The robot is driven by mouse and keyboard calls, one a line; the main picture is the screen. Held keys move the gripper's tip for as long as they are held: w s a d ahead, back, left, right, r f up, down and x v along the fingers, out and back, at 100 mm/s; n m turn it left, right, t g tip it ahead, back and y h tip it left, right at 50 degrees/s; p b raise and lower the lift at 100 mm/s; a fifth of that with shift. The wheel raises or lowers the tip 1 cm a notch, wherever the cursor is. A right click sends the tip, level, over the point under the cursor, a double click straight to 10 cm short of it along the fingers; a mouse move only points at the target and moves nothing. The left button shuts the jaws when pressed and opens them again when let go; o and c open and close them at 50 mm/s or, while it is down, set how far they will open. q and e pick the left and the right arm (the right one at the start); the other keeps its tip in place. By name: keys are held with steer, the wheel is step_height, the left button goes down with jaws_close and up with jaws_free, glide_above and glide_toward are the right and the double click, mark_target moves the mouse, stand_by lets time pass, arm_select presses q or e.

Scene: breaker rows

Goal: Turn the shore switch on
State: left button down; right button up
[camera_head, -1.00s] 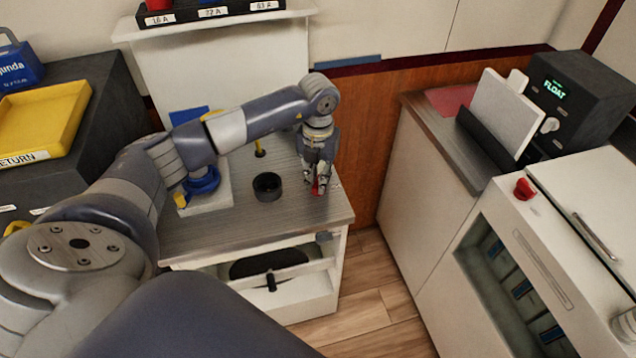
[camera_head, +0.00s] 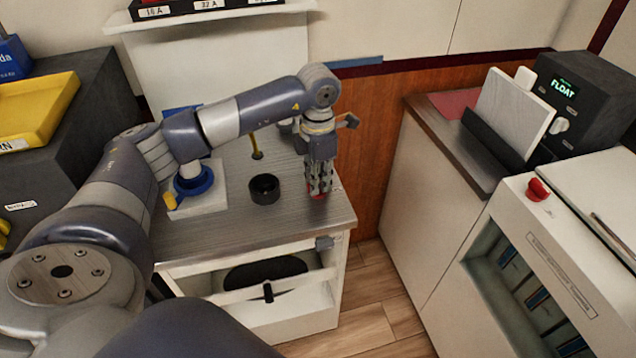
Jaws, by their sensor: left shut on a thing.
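My left gripper (camera_head: 319,190) points straight down at the right end of the grey worktop (camera_head: 235,225). Its fingers are shut on a small red part (camera_head: 318,197) low at the worktop surface. The fingers hide most of this part, so its shape and setting cannot be told. A red knob (camera_head: 538,190) sits on top of the white cabinet at the right. No readable label shows which one is the shore switch. My right gripper is not in view.
A black round cup (camera_head: 264,189) and a blue ring-shaped fitting (camera_head: 194,184) on a white block stand left of the gripper. A dark box reading FLOAT (camera_head: 577,95) stands back right. A yellow tray (camera_head: 38,110) lies at left. Open floor separates the worktop and right-hand cabinet.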

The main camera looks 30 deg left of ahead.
arm_select(q)
steer(key=shift+m, duration=0.6)
steer(key=shift+r+b, duration=0.1)
steer(key=shift+b, duration=0.2)
steer(key=c, duration=1.6)
jaws_free()
step_height(320, 180, up, 12)
